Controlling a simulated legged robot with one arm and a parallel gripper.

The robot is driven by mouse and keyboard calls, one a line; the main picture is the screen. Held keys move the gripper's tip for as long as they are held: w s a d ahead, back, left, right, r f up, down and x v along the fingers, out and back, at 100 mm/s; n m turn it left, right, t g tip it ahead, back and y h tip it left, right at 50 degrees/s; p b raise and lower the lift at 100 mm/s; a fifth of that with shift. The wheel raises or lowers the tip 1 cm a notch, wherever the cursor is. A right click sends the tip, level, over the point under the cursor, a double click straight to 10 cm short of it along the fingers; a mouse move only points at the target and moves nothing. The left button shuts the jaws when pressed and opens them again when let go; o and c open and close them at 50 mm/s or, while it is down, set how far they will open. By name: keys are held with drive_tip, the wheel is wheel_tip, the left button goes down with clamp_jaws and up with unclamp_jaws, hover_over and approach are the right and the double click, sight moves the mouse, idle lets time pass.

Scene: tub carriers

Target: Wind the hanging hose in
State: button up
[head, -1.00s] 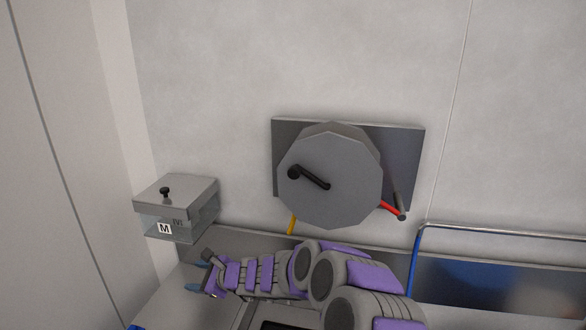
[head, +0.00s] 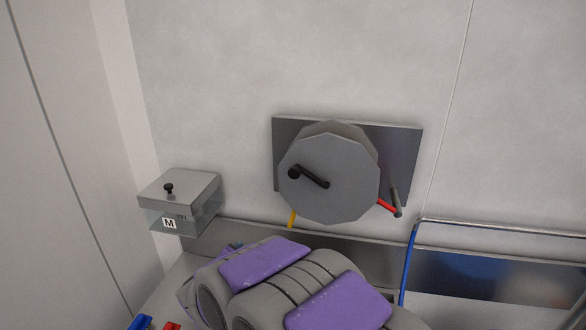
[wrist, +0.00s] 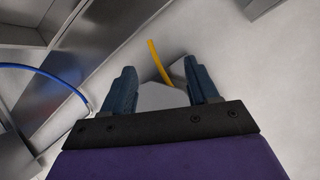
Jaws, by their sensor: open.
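A grey many-sided hose reel (head: 330,190) is mounted on a dark plate (head: 400,150) on the wall. A black crank handle (head: 310,177) sits on its front face. A short piece of yellow hose (head: 292,217) hangs below the reel; its lower part is hidden in the head view. The yellow hose also shows in the wrist view (wrist: 158,60). In the head view my arm hides the gripper.
A clear box with a grey lid, black knob and "M" label (head: 179,203) stands left of the reel. A blue and metal rail (head: 500,228) runs at the right. Small blue (head: 140,322) and red (head: 172,326) items lie at the bottom left. The wall above is bare.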

sight(293, 175)
drive_tip(key=s+d+r+n+t+h+p, duration=0.1)
drive_tip(key=d+r+t+h, duration=0.15)
drive_tip(key=r, duration=0.55)
drive_tip(key=s+d+r+n+t+h+p, duration=0.1)
drive_tip(key=d+r+n+t+h, duration=0.2)
drive_tip(key=r, duration=0.5)
drive_tip(key=shift+m+y, duration=0.45)
drive_tip(key=shift+m, duration=0.25)
drive_tip(key=x, duration=1.1)
drive_tip(key=p+x, duration=0.1)
drive_tip(key=x, duration=0.5)
drive_tip(key=shift+d+f, duration=0.25)
drive_tip(key=shift+f, duration=0.15)
clamp_jaws()
